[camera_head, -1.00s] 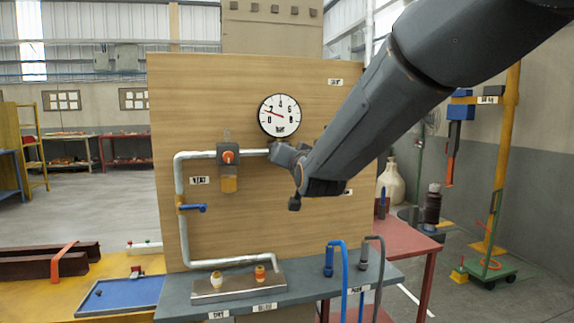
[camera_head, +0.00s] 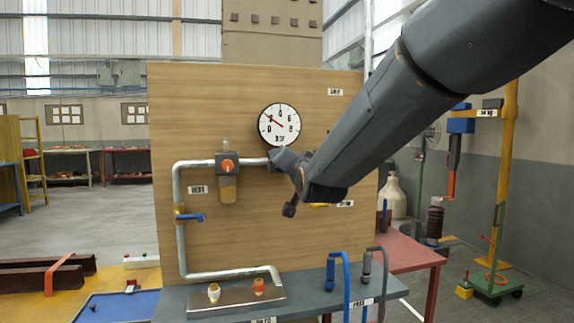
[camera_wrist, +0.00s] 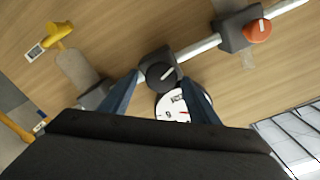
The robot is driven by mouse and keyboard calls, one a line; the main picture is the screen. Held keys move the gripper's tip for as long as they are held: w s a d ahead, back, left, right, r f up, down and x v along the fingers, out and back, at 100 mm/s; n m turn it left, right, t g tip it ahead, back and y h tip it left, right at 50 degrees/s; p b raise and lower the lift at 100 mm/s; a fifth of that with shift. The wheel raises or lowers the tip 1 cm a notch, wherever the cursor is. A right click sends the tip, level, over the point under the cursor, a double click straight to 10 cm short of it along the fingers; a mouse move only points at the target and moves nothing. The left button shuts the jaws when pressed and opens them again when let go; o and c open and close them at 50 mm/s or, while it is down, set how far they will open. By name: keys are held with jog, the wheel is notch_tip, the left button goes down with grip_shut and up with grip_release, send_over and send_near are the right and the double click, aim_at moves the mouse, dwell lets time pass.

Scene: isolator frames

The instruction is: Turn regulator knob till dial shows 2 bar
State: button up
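The round white pressure dial (camera_head: 279,125) is on the wooden panel. Its red needle points up and left, near the 2, but the numbers are blurred. My gripper (camera_head: 276,160) is just below the dial at the pipe and hides the regulator knob in the head view. In the wrist view the black regulator knob (camera_wrist: 160,75) with a white mark lies between and just beyond the two blue fingertips. My gripper (camera_wrist: 160,79) looks open, with a narrow gap on each side of the knob. The dial (camera_wrist: 172,113) shows there only partly, behind the fingers and gripper body.
An orange knob (camera_head: 227,166) sits on the pipe (camera_head: 180,240) left of the regulator. A blue valve handle (camera_head: 190,217) is lower left. A yellow handle (camera_wrist: 58,35) is on the regulator's other side. Blue and grey hoses (camera_head: 346,275) stand at the bench's right.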

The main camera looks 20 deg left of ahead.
jog(key=b+v, duration=0.1)
jog(key=v, duration=0.6)
jog(key=shift+s+d+b, duration=0.2)
jog(key=shift+s+b, duration=0.1)
jog(key=shift+s, duration=0.05)
jog(key=s+d+f+g+h, duration=0.3)
jog(key=d+f+g+h, duration=0.3)
jog(key=d+f, duration=1.6)
jog(key=s+d+f+g+h, duration=0.1)
jog(key=s+d+f+g, duration=0.3)
jog(key=s+d+f, duration=0.3)
jog(key=s+d+f+n+g+h, duration=0.1)
jog(key=s+d+f+g, duration=0.4)
jog(key=s, duration=1.2)
jog(key=d+f+h+p, duration=0.1)
jog(key=d+f, duration=0.1)
jog(key=d, duration=0.2)
jog(key=shift+d+f, duration=0.2)
jog(key=shift+d, duration=0.15)
jog(key=shift+w, duration=0.1)
